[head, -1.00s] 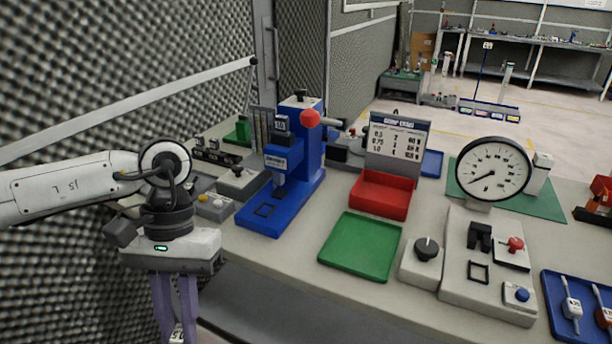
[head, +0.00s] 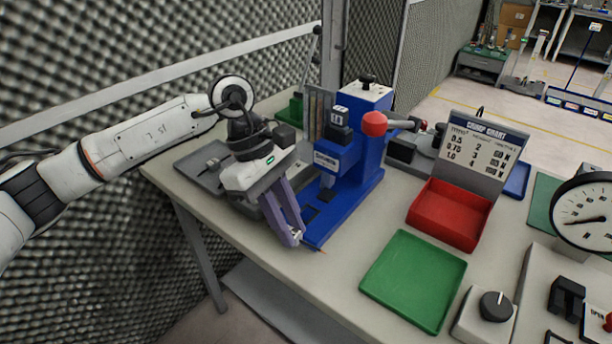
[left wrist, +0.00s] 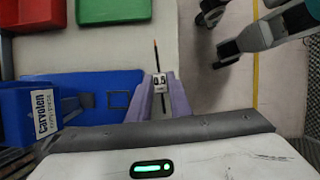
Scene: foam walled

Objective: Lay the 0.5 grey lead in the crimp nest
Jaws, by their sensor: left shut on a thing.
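My left gripper (head: 296,238) has purple fingers and is shut on the 0.5 grey lead. In the left wrist view the lead's white 0.5 tag (left wrist: 158,80) sits between the fingertips, with a thin dark wire with an orange part extending beyond it. The blue crimp press (head: 352,150) stands just right of the gripper. Its nest, a dark square outline (left wrist: 119,99) on the blue base, shows left of the fingers in the left wrist view. The lead is beside the base, near the table's front edge. In the head view the gripper hides most of the lead. My right gripper is not recognisable.
A green tray (head: 398,310) and a red bin (head: 449,214) under a crimp chart (head: 480,152) lie right of the press. A dial gauge (head: 588,215) and a knob box (head: 487,314) are farther right. A foam wall stands behind the left arm.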

